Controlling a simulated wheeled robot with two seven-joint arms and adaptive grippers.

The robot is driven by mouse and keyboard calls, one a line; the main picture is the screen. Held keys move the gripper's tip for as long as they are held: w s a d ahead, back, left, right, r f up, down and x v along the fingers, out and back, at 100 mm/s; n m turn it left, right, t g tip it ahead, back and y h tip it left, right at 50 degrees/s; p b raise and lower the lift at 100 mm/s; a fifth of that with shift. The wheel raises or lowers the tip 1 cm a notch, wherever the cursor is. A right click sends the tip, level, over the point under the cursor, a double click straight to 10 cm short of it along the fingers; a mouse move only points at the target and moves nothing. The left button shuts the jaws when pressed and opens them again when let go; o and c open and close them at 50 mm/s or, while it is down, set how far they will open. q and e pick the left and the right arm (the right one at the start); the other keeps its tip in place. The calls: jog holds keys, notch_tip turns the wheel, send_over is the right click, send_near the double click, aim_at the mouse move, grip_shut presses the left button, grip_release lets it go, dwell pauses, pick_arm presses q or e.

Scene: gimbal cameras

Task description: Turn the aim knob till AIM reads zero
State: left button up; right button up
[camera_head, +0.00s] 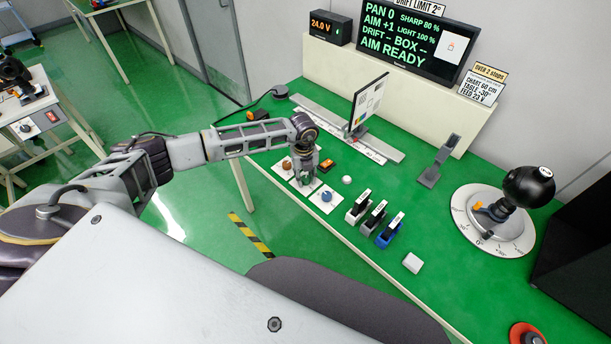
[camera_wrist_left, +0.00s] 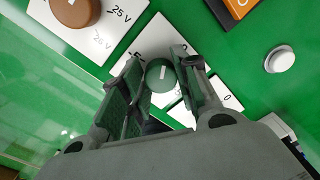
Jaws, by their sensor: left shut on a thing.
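My left gripper (camera_head: 304,177) reaches down to the middle plate in a row of knob plates on the green bench. In the left wrist view its two fingers (camera_wrist_left: 158,62) are shut on a green knob (camera_wrist_left: 160,77) with a white mark, on a white plate with a printed scale. The fingers cover part of that scale. The knob's name is not readable. The monitor (camera_head: 410,42) reads PAN 0, AIM +1, SHARP 80 %, LIGHT 100 % and AIM READY. My right gripper is not in view.
A brown knob (camera_head: 287,163) and a blue knob (camera_head: 327,197) flank the held one closely. A white button (camera_head: 347,180), several small clamp-like blocks (camera_head: 375,215), a chart on a rail (camera_head: 368,105) and a black ball camera (camera_head: 528,186) on a round dial stand on the bench.

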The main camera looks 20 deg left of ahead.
aim_at(305, 178)
pick_arm(q)
jog(key=n+p, duration=0.1)
jog(key=n, duration=0.3)
jog(key=shift+r+n, duration=0.1)
jog(key=shift+n, duration=0.3)
dwell(0.4)
jog(key=o, duration=1)
jog(key=shift+s+a+r, duration=0.1)
jog(key=shift+s+r, duration=0.05)
jog(key=shift+r, duration=5.8)
